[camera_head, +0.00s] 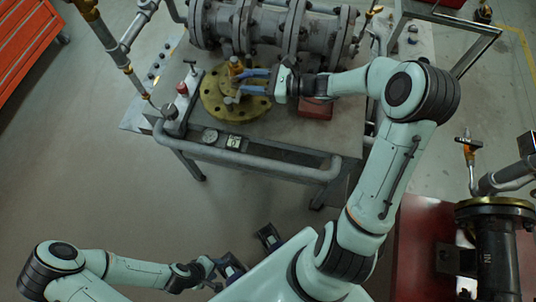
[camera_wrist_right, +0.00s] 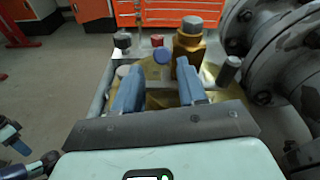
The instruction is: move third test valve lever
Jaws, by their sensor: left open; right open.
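A round brass flange (camera_head: 222,108) with a brass fitting (camera_head: 235,66) lies on the grey bench. In the right wrist view, a blue-capped piece (camera_wrist_right: 162,54) stands beside the tall brass fitting (camera_wrist_right: 189,42), and a red cap (camera_wrist_right: 157,40) and a black cap (camera_wrist_right: 122,40) show behind. Which one is the third test valve lever I cannot tell. My right gripper (camera_head: 254,82) is open over the flange, its blue fingers spread; the blue-capped piece appears between them in the wrist view (camera_wrist_right: 160,72), contact unclear. My left gripper (camera_head: 250,254) is open and empty, low in front of the bench.
A large grey flanged pipe (camera_head: 265,27) runs along the back of the bench. A red box (camera_head: 315,108) lies right of the flange. The floor at left is clear.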

